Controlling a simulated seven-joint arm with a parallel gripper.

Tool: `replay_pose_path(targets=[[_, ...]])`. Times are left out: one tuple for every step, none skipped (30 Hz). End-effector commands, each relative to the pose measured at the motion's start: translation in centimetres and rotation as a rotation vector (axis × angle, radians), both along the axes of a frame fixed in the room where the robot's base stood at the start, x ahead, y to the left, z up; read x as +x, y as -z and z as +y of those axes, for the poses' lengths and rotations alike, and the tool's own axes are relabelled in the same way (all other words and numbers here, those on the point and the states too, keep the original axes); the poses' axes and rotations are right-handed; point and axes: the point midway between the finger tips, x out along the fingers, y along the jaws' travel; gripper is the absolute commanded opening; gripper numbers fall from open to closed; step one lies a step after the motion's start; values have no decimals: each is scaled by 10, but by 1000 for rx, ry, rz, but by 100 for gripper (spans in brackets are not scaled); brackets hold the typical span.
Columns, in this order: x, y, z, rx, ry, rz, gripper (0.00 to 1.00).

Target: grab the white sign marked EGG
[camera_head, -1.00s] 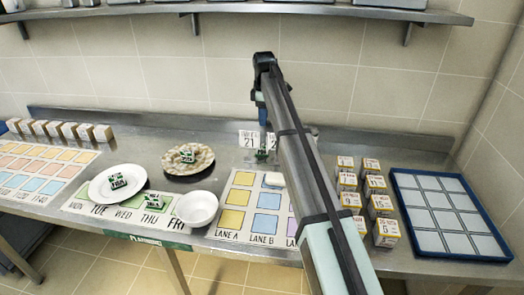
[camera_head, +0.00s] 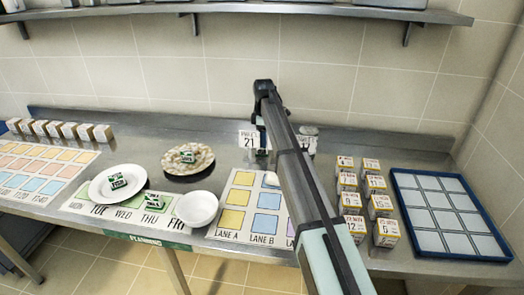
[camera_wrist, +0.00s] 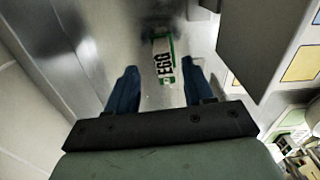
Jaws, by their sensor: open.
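The white EGG sign (camera_wrist: 158,47) shows in the wrist view, with dark lettering and green edges. It lies beyond and between the fingertips of my gripper (camera_wrist: 159,70). My gripper is open, its two blue fingers spread to either side of the sign, with nothing held. The wrist view does not show clearly how far the sign is from the fingers.
A sign marked 21 (camera_head: 248,140) stands near the back wall, with a lane sheet (camera_head: 229,219) in front. A white bowl (camera_head: 196,208) and plates stand left. Several small boxes (camera_head: 386,232) and a blue-rimmed tray (camera_head: 402,204) are at right. A dark block edge (camera_wrist: 262,45) is close beside the right finger.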

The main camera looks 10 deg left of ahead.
Motion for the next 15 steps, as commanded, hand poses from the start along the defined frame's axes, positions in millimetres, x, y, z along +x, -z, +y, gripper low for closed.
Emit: replay_pose_path(targets=[[-2, 6, 0, 0, 0, 1, 52], [-3, 10, -1, 0, 0, 1, 52], [-5, 15, -1, 0, 0, 1, 52], [-6, 20, -1, 0, 0, 1, 52], [-7, 24, -1, -1, 0, 2, 52], [-6, 29, -1, -1, 0, 2, 52], [-6, 32, -1, 0, 0, 2, 52], [-6, 36, -1, 0, 0, 1, 52], [-5, 39, 0, 0, 0, 1, 52], [-5, 42, -1, 0, 0, 0, 52], [-5, 43, 0, 0, 0, 0, 52], [-5, 44, 0, 0, 0, 0, 52], [-5, 44, 0, 0, 0, 0, 52], [-5, 44, 0, 0, 0, 0, 52], [-5, 44, 0, 0, 0, 0, 52]])
